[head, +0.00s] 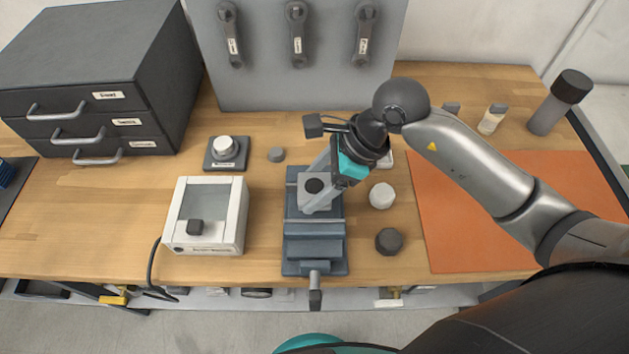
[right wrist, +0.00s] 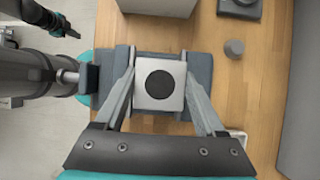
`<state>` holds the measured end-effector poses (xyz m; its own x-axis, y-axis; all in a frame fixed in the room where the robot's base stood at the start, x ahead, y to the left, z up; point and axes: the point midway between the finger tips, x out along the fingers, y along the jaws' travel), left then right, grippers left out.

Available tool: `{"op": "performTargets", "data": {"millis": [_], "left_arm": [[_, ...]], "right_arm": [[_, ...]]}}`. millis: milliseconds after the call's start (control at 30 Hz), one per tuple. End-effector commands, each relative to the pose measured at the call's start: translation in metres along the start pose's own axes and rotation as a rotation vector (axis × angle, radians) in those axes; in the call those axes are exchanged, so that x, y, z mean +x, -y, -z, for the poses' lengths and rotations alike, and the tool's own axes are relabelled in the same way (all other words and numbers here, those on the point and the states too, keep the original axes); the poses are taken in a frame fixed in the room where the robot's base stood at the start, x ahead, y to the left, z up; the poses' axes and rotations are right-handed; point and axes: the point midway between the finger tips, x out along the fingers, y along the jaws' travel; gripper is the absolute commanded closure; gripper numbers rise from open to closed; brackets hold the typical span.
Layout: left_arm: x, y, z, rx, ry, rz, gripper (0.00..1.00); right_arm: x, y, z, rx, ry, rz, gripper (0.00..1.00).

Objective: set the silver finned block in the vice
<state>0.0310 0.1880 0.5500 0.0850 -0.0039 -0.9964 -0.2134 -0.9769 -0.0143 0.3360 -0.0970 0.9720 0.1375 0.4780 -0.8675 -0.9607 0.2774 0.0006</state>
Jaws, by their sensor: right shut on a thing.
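The silver finned block (head: 316,204) has a light square top with a dark round spot. It also shows in the right wrist view (right wrist: 146,98). My right gripper (head: 317,190) is shut on it, with one finger on each side. The blue-grey vice (head: 313,254) stands on the bench with its handle toward me. The block is over the far part of the vice; I cannot tell whether it touches. Its underside is hidden. What looks like my left gripper (right wrist: 66,29) is small at the upper left of the right wrist view, its jaws unclear.
A white box with a window (head: 207,236) stands left of the vice. A white round piece (head: 382,195) and a dark one (head: 389,241) lie close on its right. A dial (head: 225,150) and a small grey piece (head: 276,155) are behind. An orange mat (head: 470,235) lies right.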

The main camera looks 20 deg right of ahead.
Motion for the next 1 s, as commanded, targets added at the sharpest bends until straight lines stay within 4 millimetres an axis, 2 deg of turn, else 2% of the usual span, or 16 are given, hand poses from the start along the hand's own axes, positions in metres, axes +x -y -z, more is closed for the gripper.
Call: {"op": "performTargets", "data": {"millis": [1000], "left_arm": [[0.0056,0.0007,0.0041,-0.001,-0.008,0.001,1.0]], "right_arm": [[0.0026,0.0001,0.0007,-0.001,0.001,0.001,0.93]]}}
